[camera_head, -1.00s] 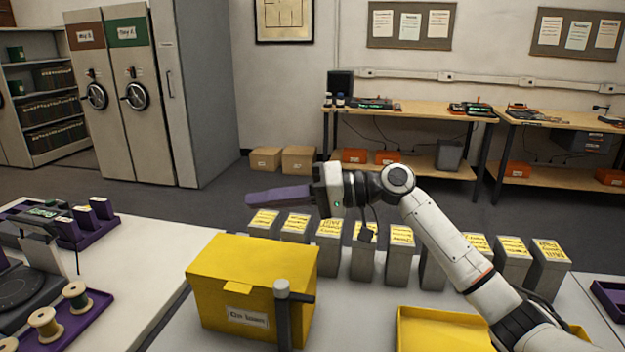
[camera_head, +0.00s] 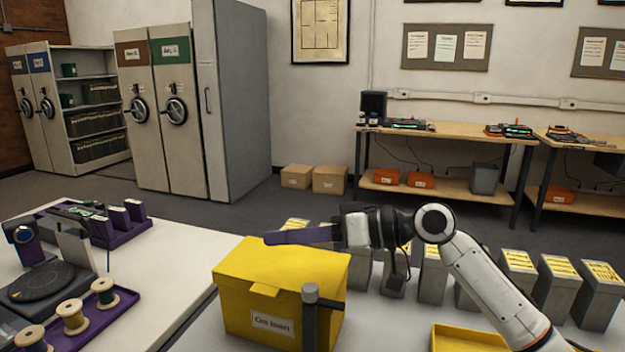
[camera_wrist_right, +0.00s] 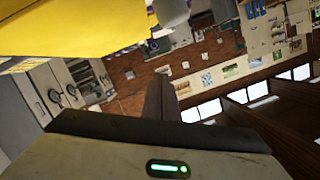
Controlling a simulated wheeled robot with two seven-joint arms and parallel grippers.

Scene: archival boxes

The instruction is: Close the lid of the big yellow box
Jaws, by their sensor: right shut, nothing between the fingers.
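The big yellow box (camera_head: 262,312) stands on the white table in the head view, with a label on its front. Its lid (camera_head: 275,264) lies down over the top, and its front tab hangs over the front edge. I see no gap under the lid from here. My right gripper (camera_head: 268,238) is shut and empty, its dark purple fingers pointing left just above or behind the lid's back edge; I cannot tell if they touch. In the right wrist view the fingers (camera_wrist_right: 160,90) are together, with a yellow surface (camera_wrist_right: 70,30) at upper left. My left gripper is out of view.
Grey file boxes (camera_head: 517,280) line up behind and to the right. A yellow tray (camera_head: 455,338) lies at front right. Thread spools on a purple tray (camera_head: 105,312) are on the left table.

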